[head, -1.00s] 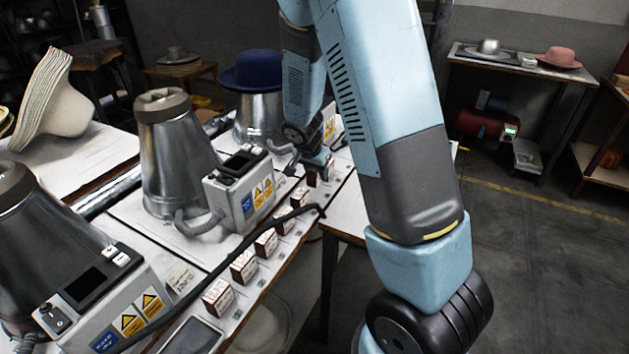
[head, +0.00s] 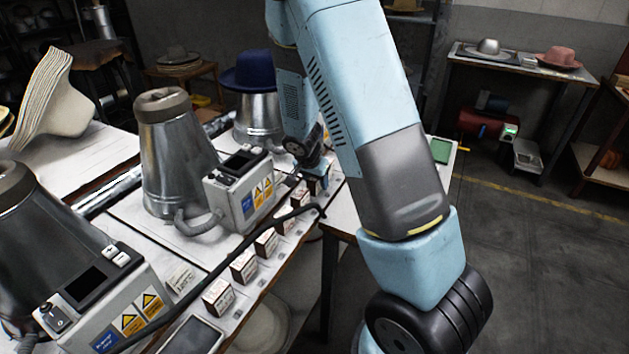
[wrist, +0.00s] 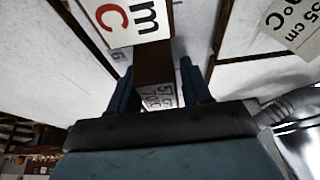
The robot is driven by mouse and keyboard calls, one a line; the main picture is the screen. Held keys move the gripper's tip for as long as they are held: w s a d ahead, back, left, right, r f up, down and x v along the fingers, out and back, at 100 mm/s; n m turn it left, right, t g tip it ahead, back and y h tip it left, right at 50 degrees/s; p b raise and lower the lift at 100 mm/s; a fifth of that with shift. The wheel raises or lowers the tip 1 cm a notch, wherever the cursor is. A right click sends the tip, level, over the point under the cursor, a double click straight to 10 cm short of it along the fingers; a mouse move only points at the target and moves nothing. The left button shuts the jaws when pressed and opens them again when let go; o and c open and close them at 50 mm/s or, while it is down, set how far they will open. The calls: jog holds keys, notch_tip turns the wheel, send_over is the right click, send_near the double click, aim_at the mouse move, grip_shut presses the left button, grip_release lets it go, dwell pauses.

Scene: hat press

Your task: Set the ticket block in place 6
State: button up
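My gripper (wrist: 158,72) points down at the bench in the wrist view, its two dark blue fingers on either side of a brown ticket block (wrist: 153,62). The fingers look closed on this block, though a thin gap may show at the right finger. A small label reading about 57 cm shows between the fingers (wrist: 160,97). A mark "6" (wrist: 118,56) is on the white bench left of the block. In the head view my gripper (head: 318,170) is low at the far end of the block row, with a dark block (head: 316,186) under it, partly hidden.
Several labelled blocks, such as the nearest one (head: 219,297), line the bench edge. A black cable (head: 225,262) runs across beside them. A grey control box (head: 240,190) and metal hat forms (head: 172,160) stand left. A large label (wrist: 128,18) is close to the block.

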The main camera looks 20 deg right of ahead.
jog(key=shift+o, duration=1.3)
jog(key=v, duration=1.1)
jog(key=s+d+r+n+y, duration=0.1)
jog(key=s+d+r+n, duration=0.1)
jog(key=s+r, duration=0.5)
jog(key=s+d+r+n+y, duration=0.1)
jog(key=s+d+r+n, duration=0.1)
jog(key=s+r, duration=0.5)
jog(key=s+a+r+n+t+y, duration=0.1)
jog(key=s+r+n+t, duration=0.1)
jog(key=s+r+n, duration=0.3)
jog(key=s+r, duration=0.4)
jog(key=s, duration=0.4)
jog(key=shift+a+r, duration=0.25)
jog(key=shift+a, duration=0.05)
